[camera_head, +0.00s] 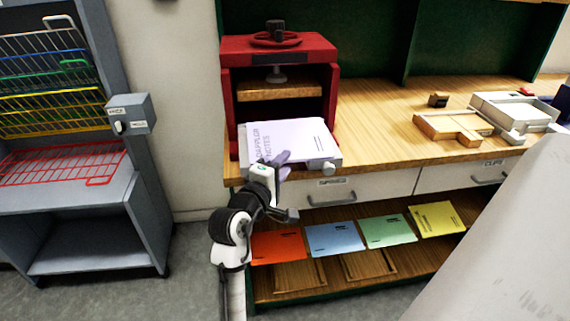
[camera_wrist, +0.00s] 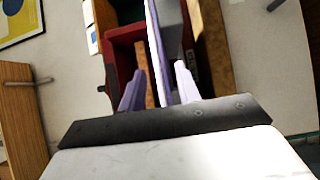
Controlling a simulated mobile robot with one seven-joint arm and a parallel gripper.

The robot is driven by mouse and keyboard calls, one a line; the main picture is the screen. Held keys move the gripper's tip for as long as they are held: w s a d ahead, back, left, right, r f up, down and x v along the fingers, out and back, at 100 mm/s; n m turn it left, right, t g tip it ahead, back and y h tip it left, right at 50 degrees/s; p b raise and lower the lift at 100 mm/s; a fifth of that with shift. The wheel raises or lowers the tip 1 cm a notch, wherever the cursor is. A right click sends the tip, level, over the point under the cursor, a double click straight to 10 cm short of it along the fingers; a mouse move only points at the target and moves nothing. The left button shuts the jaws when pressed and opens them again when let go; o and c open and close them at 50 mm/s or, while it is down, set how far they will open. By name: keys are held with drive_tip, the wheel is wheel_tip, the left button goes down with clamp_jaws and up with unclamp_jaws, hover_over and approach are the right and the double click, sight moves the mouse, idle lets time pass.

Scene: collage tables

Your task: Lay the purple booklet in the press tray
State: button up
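The purple booklet (camera_head: 292,140), pale lilac with printed lettering, lies flat at the front of the red press (camera_head: 228,85). It appears to rest on the pale grey press tray (camera_head: 316,169), which is mostly hidden under it. My gripper (camera_head: 277,163) is at the booklet's front left edge, with a lilac finger showing above the cover. In the wrist view, the fingers of my gripper (camera_wrist: 159,92) stand apart on either side of the booklet's thin edge (camera_wrist: 156,50), with gaps visible. My gripper looks open; contact with the booklet is unclear.
Orange, blue, green and yellow booklets (camera_head: 334,238) lie on the lower shelf. Drawers (camera_head: 372,186) are under the wooden benchtop (camera_head: 380,125). Wooden and grey trays (camera_head: 455,127) stand at right. A wire rack (camera_head: 60,100) stands at left. Bench space right of the press is clear.

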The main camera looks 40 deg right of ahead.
drive_tip(key=b+v, duration=0.2)
drive_tip(key=v, duration=1)
drive_tip(key=shift+s+a, duration=0.15)
drive_tip(key=shift+a, duration=0.1)
